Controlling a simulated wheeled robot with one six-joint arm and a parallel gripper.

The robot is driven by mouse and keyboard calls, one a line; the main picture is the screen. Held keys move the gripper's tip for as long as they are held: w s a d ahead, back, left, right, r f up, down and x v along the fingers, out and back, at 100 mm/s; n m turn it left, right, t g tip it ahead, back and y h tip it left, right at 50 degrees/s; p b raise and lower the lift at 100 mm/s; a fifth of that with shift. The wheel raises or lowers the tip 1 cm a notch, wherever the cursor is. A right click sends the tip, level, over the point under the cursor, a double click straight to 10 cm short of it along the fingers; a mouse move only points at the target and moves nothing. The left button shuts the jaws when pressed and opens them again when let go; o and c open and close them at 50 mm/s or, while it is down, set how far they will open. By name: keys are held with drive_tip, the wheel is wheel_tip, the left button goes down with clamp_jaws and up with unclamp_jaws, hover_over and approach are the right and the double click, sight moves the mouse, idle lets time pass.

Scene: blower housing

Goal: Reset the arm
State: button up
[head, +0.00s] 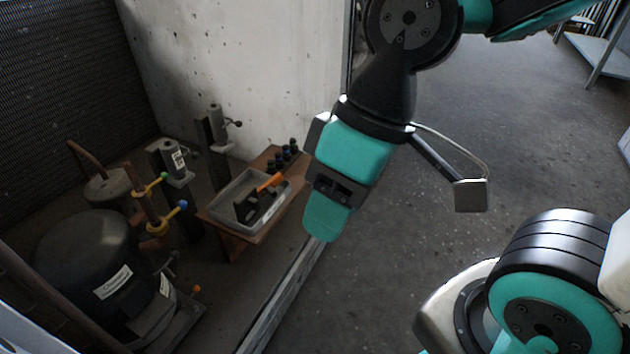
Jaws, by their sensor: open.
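My gripper (328,217) hangs from my black and teal arm near the middle of the head view. It points down, over the floor beside the housing's threshold, to the right of the small wooden bench. The jaws are open and hold nothing that I can see. One finger largely hides the other from this angle. A bracket with a grey box and a thin cable sticks out to the right of my wrist. The gripper is apart from the bench and the tray.
A wooden bench (233,246) carries a grey tray (225,219) with an orange and black tool (262,193), and several dark bottles (283,157). A black tank (85,250), pipes and valves (157,225) fill the left. A metal threshold (285,295) borders the housing. Open floor (520,120) lies right.

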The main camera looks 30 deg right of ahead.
wheel_tip(320, 180, up, 31)
drive_tip(key=p, duration=3)
drive_tip(key=shift+f, duration=0.15)
